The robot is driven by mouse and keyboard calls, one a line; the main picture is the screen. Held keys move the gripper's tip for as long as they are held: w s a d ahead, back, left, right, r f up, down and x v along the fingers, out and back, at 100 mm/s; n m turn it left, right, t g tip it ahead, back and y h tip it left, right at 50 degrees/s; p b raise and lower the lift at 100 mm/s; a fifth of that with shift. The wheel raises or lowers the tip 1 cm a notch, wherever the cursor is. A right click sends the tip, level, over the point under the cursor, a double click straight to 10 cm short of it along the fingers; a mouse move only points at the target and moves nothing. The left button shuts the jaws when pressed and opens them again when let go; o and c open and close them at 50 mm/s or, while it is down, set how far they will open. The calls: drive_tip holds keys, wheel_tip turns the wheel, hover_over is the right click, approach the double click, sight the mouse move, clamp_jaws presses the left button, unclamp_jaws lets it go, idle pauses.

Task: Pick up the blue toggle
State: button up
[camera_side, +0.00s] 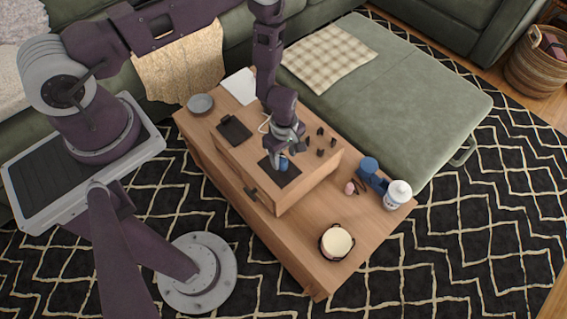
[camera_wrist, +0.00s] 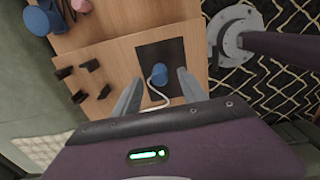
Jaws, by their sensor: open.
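A small blue piece (camera_side: 283,163) stands on a black mat (camera_side: 290,178) on the raised wooden box. It also shows in the wrist view (camera_wrist: 187,83), beside the tip of the right-hand finger.
Several small black pieces (camera_side: 320,141) stand on the box, with a dark tray (camera_side: 234,130) at its left. A blue dumbbell-like thing (camera_side: 371,176), a white jar (camera_side: 397,194) and a round drum-like pot (camera_side: 336,242) stand on the lower table. The green sofa (camera_side: 400,100) borders the table.

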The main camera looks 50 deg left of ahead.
sight(283, 160)
drive_tip(key=f, duration=0.4)
drive_tip(key=shift+a+f, duration=0.25)
drive_tip(key=shift+f, duration=0.15)
clamp_jaws()
